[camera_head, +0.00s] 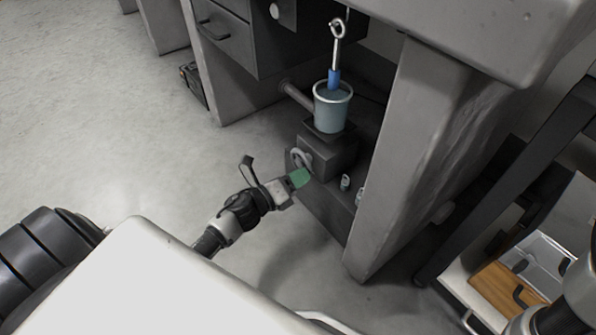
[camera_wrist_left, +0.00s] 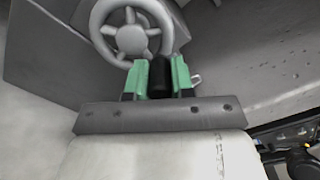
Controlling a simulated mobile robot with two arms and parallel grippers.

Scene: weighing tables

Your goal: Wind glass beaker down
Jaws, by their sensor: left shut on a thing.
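The glass beaker (camera_head: 332,112) holds bluish liquid and stands upright on a small dark platform (camera_head: 328,133) above a grey jack box (camera_head: 328,154). A blue cylinder (camera_head: 333,79) hangs from a metal hook, its lower end at or inside the beaker's mouth. The jack's light spoked handwheel (camera_head: 299,158) is on the box's side; it also shows in the left wrist view (camera_wrist_left: 130,37). My left gripper (camera_head: 299,178), with green fingertips, is shut on the wheel's black crank handle (camera_wrist_left: 160,77), below the wheel's hub. My right gripper is out of view.
A thick grey table leg (camera_head: 405,150) stands right of the jack, and a drawer cabinet (camera_head: 225,38) is behind left. A tabletop (camera_head: 480,35) overhangs at upper right. Small metal pieces (camera_head: 345,182) sit on the base by the jack.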

